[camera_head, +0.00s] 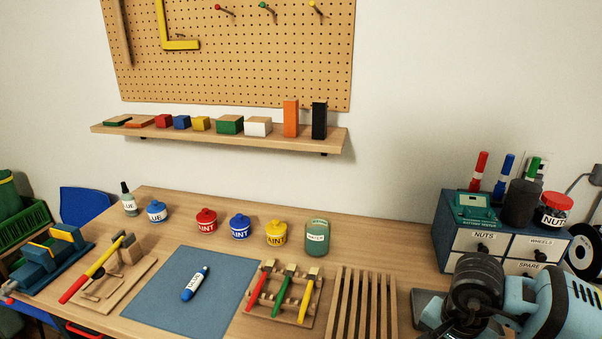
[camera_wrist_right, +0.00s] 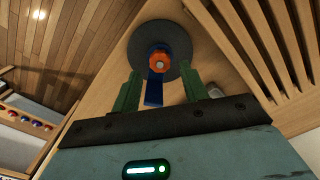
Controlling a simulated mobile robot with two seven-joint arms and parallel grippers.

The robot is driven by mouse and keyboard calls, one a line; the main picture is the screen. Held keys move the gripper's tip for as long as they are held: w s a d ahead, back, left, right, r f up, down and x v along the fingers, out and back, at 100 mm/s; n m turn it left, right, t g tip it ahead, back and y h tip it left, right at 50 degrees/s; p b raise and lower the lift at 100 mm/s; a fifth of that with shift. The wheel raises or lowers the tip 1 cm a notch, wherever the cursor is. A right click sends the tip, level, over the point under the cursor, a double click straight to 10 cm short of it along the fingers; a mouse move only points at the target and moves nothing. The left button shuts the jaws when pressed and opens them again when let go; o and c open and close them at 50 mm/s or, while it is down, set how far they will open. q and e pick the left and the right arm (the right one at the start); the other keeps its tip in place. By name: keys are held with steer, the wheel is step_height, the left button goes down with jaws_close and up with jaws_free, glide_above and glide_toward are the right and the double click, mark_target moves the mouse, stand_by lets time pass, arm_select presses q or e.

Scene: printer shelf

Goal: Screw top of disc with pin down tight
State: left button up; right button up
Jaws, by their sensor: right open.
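In the right wrist view a dark grey round disc (camera_wrist_right: 178,36) lies ahead of my right gripper (camera_wrist_right: 160,70). An orange knob-like top (camera_wrist_right: 159,61) sits at its middle, on a blue piece (camera_wrist_right: 153,92) that extends toward the gripper. The two green fingers of my right gripper are apart, one on each side of the orange top and blue piece. I see no clear contact. The pin cannot be made out. In the head view my right arm covers the lower right corner, and the disc cannot be made out there. My left gripper is in neither view.
A slatted wooden rack (camera_head: 362,306) stands left of my right arm. A drawer cabinet (camera_head: 462,240) with markers and jars stands behind the arm. Paint jars (camera_head: 240,229), a blue mat (camera_head: 160,290) with a marker and a tool rack (camera_head: 257,318) occupy the bench.

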steer(key=shift+r+p, duration=0.6)
steer(key=shift+r, duration=1.3)
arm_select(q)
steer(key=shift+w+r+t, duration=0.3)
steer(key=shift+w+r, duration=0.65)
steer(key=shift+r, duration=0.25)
